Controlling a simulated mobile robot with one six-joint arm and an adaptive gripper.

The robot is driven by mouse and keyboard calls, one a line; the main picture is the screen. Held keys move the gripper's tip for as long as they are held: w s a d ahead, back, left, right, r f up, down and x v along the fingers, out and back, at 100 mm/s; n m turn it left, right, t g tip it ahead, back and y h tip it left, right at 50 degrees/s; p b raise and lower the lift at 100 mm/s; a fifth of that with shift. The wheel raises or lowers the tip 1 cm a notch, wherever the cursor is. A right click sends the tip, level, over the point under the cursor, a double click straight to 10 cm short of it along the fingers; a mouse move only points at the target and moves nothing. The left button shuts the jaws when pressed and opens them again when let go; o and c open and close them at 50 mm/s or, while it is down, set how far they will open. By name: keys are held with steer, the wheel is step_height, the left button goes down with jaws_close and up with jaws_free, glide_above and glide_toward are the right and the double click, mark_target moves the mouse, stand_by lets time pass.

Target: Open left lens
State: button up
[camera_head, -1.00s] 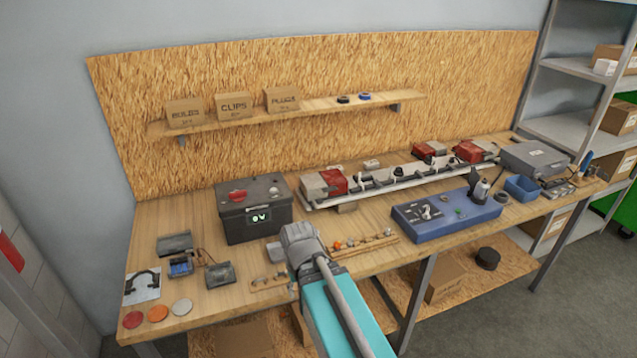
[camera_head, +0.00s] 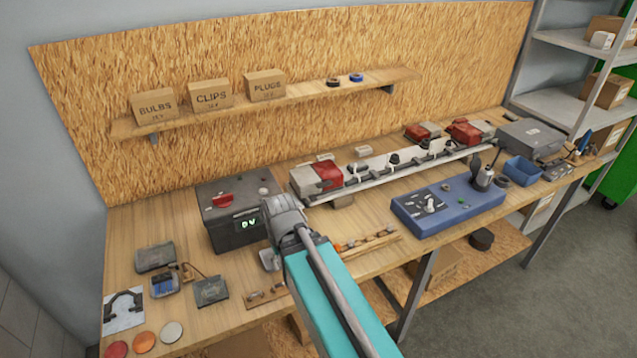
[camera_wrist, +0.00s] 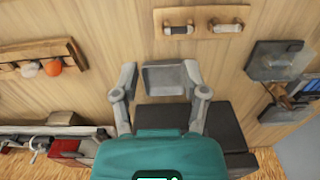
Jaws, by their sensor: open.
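The left lamp (camera_head: 318,178) sits at the near left end of the pale light bar on the bench, with a red lens (camera_head: 327,174) beside a whitish part. Its lens looks closed. Part of the lamp shows at the lower left of the wrist view (camera_wrist: 68,148). My gripper (camera_wrist: 160,76) is open over the bench front, clear of the lamp. Its fingers are spread, with a grey tray-like piece between them; I cannot tell whether that is on the bench. In the head view my gripper (camera_head: 272,250) is beside the dark box, its fingertips mostly hidden.
A dark box with a display (camera_head: 236,212) stands left of the light bar. A wooden strip with small bulbs (camera_head: 368,240) and a blue control box (camera_head: 446,203) lie in front of the bar. Small open boxes (camera_head: 160,270) and coloured discs (camera_head: 144,342) are at the left.

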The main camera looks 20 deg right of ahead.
steer(key=shift+d, duration=0.3)
steer(key=shift+o, duration=0.4)
steer(key=o, duration=0.4)
steer(key=shift+w+f, duration=0.15)
steer(key=shift+w, duration=0.05)
steer(key=shift+o, duration=0.6)
steer(key=shift+w+f, duration=0.1)
steer(key=shift+w, duration=0.1)
steer(key=w+d+r+n+t+y+b, duration=0.1)
steer(key=w+d+n+t+y+b, duration=0.25)
steer(key=w+t+y+b, duration=0.7)
steer(key=w+d+r+m+t+h, duration=0.1)
steer(key=w+d+r+t+h, duration=0.1)
steer(key=d, duration=0.4)
steer(key=w+d+r+m+t+h+b, duration=0.1)
steer(key=w+d+r+t+h, duration=0.1)
steer(key=d, duration=0.5)
steer(key=w+d+r+m+t+h, duration=0.1)
steer(key=w+d+r+t+h, duration=0.1)
steer(key=d+h, duration=0.4)
steer(key=shift+w+d+t, duration=0.55)
steer(key=shift+d+t, duration=0.05)
steer(key=shift+t, duration=0.15)
steer(key=shift+f+b, duration=0.15)
steer(key=shift+b, duration=0.3)
